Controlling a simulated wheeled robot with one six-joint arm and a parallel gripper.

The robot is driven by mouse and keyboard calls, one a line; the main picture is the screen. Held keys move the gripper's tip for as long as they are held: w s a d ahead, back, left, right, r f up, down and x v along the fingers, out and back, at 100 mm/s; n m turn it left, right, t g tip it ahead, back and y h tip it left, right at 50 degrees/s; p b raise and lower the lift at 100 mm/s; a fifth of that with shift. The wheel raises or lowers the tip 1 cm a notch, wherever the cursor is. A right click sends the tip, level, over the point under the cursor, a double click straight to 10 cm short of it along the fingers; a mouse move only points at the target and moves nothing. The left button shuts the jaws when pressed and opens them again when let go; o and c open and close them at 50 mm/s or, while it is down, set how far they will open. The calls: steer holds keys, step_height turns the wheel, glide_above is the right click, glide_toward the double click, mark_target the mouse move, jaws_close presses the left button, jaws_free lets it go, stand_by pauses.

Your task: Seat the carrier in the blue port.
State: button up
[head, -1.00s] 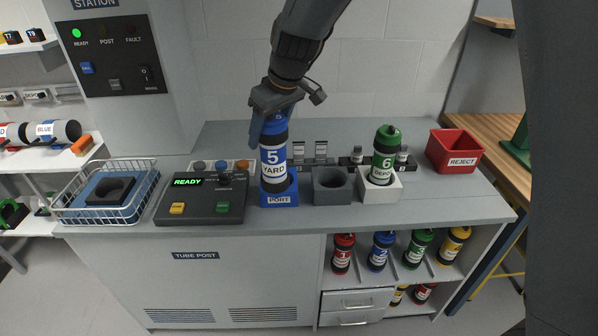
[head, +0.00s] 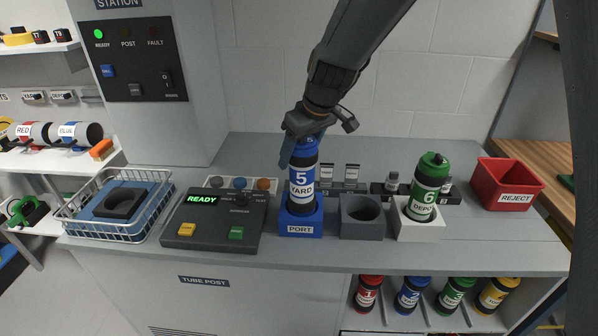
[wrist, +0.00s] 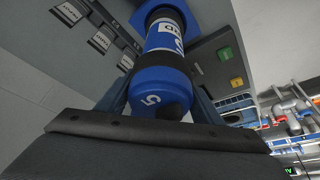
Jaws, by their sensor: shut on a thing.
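My gripper (head: 304,140) comes from above and is shut on the carrier's blue cap. In the wrist view the blue cap (wrist: 160,92), marked 5, lies between my fingers, with part of the blue port (wrist: 152,10) beyond.
A grey empty block (head: 361,217) stands right of the port, then a white block (head: 418,232) holding green carrier 6 (head: 428,185). A red REJECT bin (head: 508,184) is at far right. A READY panel (head: 213,222) and wire basket (head: 117,208) are left.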

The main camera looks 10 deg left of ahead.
mark_target(302, 179)
steer(key=shift+f+b, duration=1)
steer(key=shift+f, duration=1)
steer(key=shift+f, duration=0.2)
steer(key=o, duration=1.6)
steer(key=shift+r, duration=0.2)
